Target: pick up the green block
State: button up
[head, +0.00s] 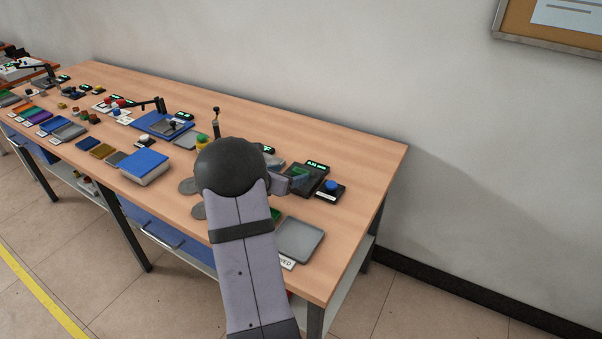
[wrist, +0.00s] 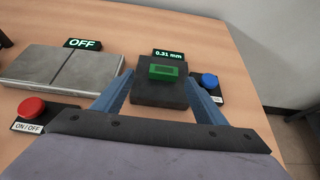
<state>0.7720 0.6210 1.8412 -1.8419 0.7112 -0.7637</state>
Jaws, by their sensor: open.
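The green block (wrist: 165,72) lies on top of a dark square device (wrist: 159,95) in the wrist view, near the device's far side. My gripper (wrist: 160,98) is open, with its two blue-grey fingers on either side of the dark device in the picture. The green block shows between and slightly beyond the fingertips, and nothing is held. In the head view my gripper (head: 282,183) is mostly hidden behind my own arm.
A display reading 0.31 mm (wrist: 168,55) stands behind the device. A blue button (wrist: 209,81) is close on its right. A metal plate unit (wrist: 60,73) with an OFF display and a red button (wrist: 32,108) are on the left. The table's right edge is near.

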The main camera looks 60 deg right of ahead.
aim_at(301, 170)
jog(key=shift+s+p+x, duration=0.2)
jog(key=shift+p+x, duration=0.1)
jog(key=shift+x, duration=0.7)
jog(key=shift+s+p+x, duration=0.2)
jog(key=shift+p+x, duration=0.1)
jog(key=shift+x, duration=0.7)
jog(key=shift+d+f, duration=0.25)
jog(key=shift+d, duration=0.4)
jog(key=shift+r, duration=0.1)
jog(key=c, duration=1.4)
